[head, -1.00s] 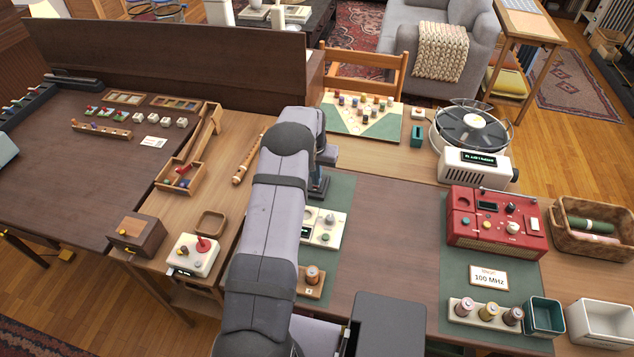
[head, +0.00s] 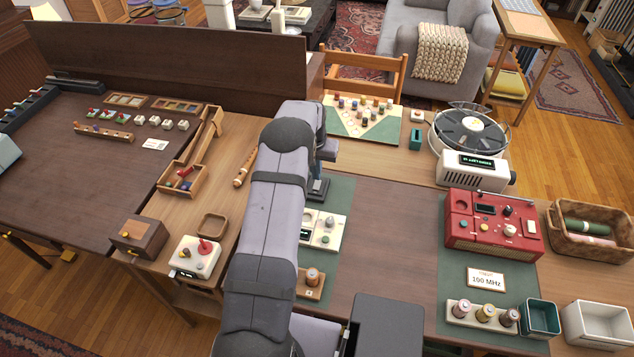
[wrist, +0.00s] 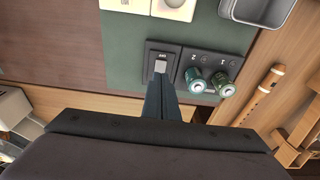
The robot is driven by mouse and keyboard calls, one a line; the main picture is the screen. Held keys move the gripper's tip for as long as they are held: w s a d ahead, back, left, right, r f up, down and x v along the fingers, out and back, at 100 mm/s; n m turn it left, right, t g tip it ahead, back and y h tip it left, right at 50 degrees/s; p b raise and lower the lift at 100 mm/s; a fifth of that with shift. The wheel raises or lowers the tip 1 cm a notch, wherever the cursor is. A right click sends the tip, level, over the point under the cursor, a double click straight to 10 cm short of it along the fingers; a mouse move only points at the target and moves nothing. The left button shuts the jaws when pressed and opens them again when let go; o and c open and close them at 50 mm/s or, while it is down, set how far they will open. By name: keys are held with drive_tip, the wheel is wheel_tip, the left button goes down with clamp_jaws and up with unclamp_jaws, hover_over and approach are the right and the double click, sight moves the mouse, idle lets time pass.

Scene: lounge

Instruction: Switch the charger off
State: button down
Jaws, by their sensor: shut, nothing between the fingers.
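The charger (wrist: 207,73) is a dark unit on a green mat in the wrist view, with two green-and-silver cylindrical cells standing in it and small marks above them. On its left part is a dark switch panel with a pale switch (wrist: 160,66) under a small label. My gripper (wrist: 160,88) is shut and empty, its fingertips at the lower edge of the switch. I cannot tell whether they touch it, and they hide part of the panel. In the head view my arm hides most of the charger; a dark part (head: 319,188) shows beside my gripper (head: 320,175).
A cream panel with knobs (head: 328,232) stands on the mat in front of the charger. A wooden flute (wrist: 256,95) and a grey tray (wrist: 257,10) lie near it in the wrist view. A red radio (head: 493,243) stands to the right. Bare table lies between.

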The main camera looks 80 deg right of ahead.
sight(314, 187)
drive_tip(key=shift+r+p, duration=0.75)
drive_tip(key=shift+r, duration=0.85)
drive_tip(key=w+a+r+n, duration=0.25)
drive_tip(key=w+a, duration=0.25)
drive_tip(key=w, duration=0.3)
drive_tip(key=w+a+r+n, duration=0.25)
drive_tip(key=w+a, duration=0.25)
drive_tip(key=w, duration=0.3)
drive_tip(key=w+a+r+n+y, duration=0.1)
drive_tip(key=w+a+r, duration=0.1)
drive_tip(key=w+a, duration=0.35)
drive_tip(key=w+a+r+n, duration=0.2)
drive_tip(key=w+a, duration=0.1)
drive_tip(key=a, duration=0.6)
drive_tip(key=a+r+n, duration=0.3)
drive_tip(key=a+n, duration=0.2)
drive_tip(key=a, duration=1.7)
drive_tip(key=s+a+n, duration=0.5)
drive_tip(key=s+a, duration=0.3)
drive_tip(key=a, duration=0.3)
drive_tip(key=shift+s+a+f+y, duration=0.25)
drive_tip(key=shift+s+a+y, duration=0.15)
